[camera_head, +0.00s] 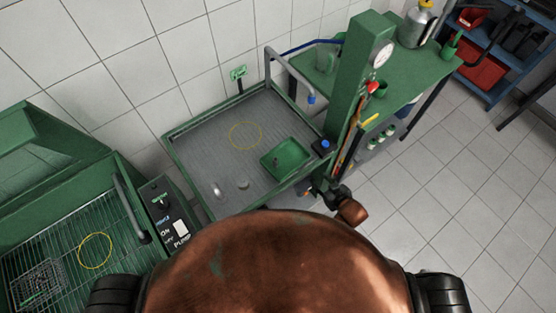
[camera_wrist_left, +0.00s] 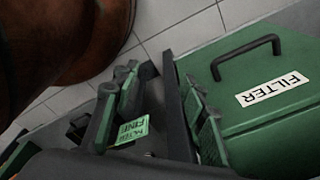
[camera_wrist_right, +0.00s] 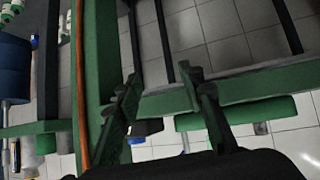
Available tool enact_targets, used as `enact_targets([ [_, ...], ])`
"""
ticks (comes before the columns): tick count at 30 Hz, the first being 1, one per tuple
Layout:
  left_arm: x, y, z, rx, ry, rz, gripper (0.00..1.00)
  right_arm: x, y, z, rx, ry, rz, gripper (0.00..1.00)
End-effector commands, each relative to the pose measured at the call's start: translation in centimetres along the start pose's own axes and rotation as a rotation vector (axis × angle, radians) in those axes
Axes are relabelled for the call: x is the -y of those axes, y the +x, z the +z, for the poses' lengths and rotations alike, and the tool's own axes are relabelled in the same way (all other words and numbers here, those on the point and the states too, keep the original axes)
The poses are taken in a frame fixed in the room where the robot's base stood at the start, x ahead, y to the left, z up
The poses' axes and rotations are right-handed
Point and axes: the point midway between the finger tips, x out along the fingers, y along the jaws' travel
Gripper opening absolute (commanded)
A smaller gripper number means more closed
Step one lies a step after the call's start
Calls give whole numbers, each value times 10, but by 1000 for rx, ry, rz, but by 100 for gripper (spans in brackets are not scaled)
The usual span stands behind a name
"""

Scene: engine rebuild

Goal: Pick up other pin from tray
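A small green tray (camera_head: 287,159) lies at the right side of the grey wash basin (camera_head: 200,145). I cannot make out a pin in it. Two small pale metal pieces, one at the left (camera_head: 218,190) and one beside it (camera_head: 242,184), lie on the basin's near part; I cannot tell whether either is a pin. My right gripper (camera_head: 318,188) is near the basin's right front corner. In the right wrist view it (camera_wrist_right: 166,105) is open and empty, over green frame bars. My left gripper (camera_wrist_left: 160,105) is open and empty beside a green box labelled FILTER (camera_wrist_left: 275,110).
A green post with a gauge (camera_head: 357,75) stands right of the basin, with a green bench (camera_head: 430,65) behind it. A wire basket (camera_head: 38,285) sits in the green washer at the left. Yellow rings mark the basin and washer. Tiled floor at the right is free.

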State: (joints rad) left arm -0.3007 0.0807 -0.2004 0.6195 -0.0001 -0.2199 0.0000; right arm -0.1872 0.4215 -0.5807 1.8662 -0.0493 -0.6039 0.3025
Motion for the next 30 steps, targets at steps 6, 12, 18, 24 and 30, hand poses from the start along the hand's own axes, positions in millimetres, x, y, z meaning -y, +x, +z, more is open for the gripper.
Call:
enact_targets([
  [6, 1, -9, -2, -1, -1, 0, 40, 53, -33, -91, -162, -68, -131, 36],
  [12, 1, -12, -2, -1, -1, -1, 40, 102, -51, -128, -269, -115, -277, 36],
  [18, 1, -14, -3, -2, -1, -1, 40, 119, -43, -139, -294, -121, -317, 36],
  [24, 1, -16, -3, -2, -1, -1, 40, 125, -23, -142, -292, -121, -315, 36],
  [30, 1, -19, -4, -3, -1, 0, 40, 133, 5, -146, -292, -121, -314, 36],
])
